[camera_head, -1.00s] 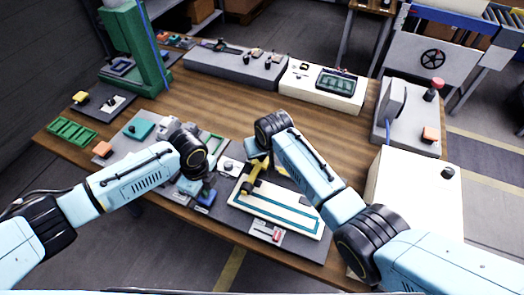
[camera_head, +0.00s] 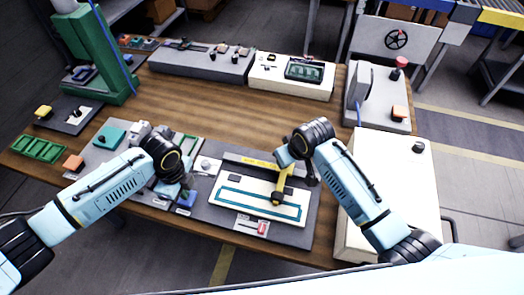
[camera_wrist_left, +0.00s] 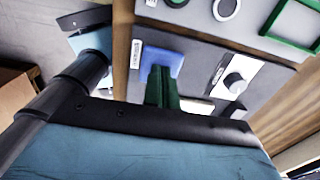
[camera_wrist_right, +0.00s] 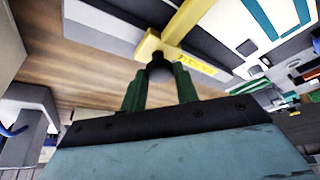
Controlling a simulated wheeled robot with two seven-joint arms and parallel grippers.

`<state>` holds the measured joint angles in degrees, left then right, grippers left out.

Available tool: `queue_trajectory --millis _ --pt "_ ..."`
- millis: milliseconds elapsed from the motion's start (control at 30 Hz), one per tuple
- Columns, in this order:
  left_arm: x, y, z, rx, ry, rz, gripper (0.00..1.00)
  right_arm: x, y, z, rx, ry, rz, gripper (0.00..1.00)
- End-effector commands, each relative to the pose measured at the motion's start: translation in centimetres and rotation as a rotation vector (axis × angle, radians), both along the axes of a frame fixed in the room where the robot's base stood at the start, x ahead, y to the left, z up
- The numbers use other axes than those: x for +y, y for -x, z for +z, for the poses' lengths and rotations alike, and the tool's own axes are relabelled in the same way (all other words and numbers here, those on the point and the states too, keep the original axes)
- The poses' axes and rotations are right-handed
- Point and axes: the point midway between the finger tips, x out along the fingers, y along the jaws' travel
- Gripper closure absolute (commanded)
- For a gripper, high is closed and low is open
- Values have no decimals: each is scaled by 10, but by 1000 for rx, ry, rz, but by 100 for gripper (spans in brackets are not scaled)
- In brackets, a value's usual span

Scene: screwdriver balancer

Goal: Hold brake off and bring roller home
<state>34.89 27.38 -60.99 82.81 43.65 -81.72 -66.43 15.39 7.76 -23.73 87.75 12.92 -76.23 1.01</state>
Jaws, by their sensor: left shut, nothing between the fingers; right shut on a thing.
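My left gripper (camera_head: 183,186) is shut and empty. Its green fingertips (camera_wrist_left: 162,82) are over the blue pad (camera_wrist_left: 158,58), which also shows in the head view (camera_head: 186,200); I cannot tell whether they press it. My right gripper (camera_wrist_right: 160,76) is shut on the black knob (camera_wrist_right: 158,66) at the end of a yellow arm (camera_wrist_right: 183,22). In the head view the yellow arm (camera_head: 287,180) reaches across a white plate with a teal outline (camera_head: 240,203), toward its right end. A dark end piece (camera_head: 277,199) sits at the arm's near end. The right fingertips are partly hidden in the head view.
A white box (camera_head: 380,190) stands close on the right. A green tray (camera_head: 40,149) and an orange block (camera_head: 73,162) are at the left.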

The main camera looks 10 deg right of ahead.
Motion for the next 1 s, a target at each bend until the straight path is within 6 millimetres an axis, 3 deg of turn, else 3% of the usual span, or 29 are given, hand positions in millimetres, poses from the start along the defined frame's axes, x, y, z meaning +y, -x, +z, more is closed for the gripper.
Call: queue_trajectory --millis 33,100,300,833,867,1000 --pt "1 1 -1 2 -3 1 100 -16 6 -2 2 7 -5 100" --pt "1 1 -1 2 -3 1 100 -31 12 -2 2 7 -5 100" --pt "1 1 -1 3 -3 1 100 -59 24 -2 3 7 -3 100" --pt "2 1 -2 2 -5 2 100 -72 30 -2 5 11 -2 100" --pt "2 1 -2 2 -5 2 100 -73 30 -2 5 11 -3 69" --pt "2 0 -1 2 -5 2 100 -72 29 -1 5 9 -2 50"
